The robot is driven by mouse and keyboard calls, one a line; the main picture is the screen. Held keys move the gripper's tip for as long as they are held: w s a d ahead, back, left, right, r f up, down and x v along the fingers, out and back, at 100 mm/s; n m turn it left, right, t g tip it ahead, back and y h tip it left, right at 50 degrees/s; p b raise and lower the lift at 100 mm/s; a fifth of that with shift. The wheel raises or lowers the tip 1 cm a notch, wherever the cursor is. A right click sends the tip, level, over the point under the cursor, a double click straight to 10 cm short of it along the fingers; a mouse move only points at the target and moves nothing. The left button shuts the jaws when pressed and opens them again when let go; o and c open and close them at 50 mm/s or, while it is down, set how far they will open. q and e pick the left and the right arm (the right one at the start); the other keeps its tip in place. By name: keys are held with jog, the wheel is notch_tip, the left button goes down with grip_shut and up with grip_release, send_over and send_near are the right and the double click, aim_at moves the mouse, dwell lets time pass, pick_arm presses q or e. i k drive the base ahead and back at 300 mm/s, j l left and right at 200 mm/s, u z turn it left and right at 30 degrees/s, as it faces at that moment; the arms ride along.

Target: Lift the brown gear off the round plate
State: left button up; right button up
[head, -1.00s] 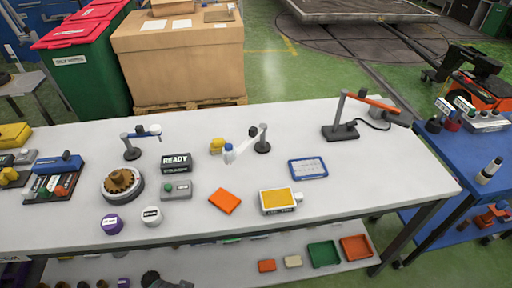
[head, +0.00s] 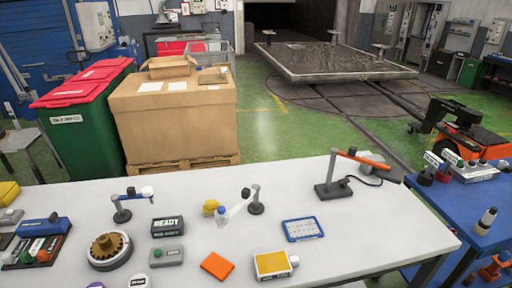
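The brown gear (head: 108,245) lies flat on the round plate (head: 123,259), a grey disc with a dark rim, at the left part of the white table. The gear rests on the plate's top, inside its rim. Neither of my grippers shows in the head view, so I cannot see their state or position.
Right of the plate are a black READY sign (head: 168,226), a grey button box (head: 166,257), an orange pad (head: 217,266) and a yellow-topped box (head: 273,264). A small jointed stand (head: 122,212) rises behind the plate. The white table (head: 335,245) has free room at right.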

aim_at(107, 245)
jog(key=u, duration=1.4)
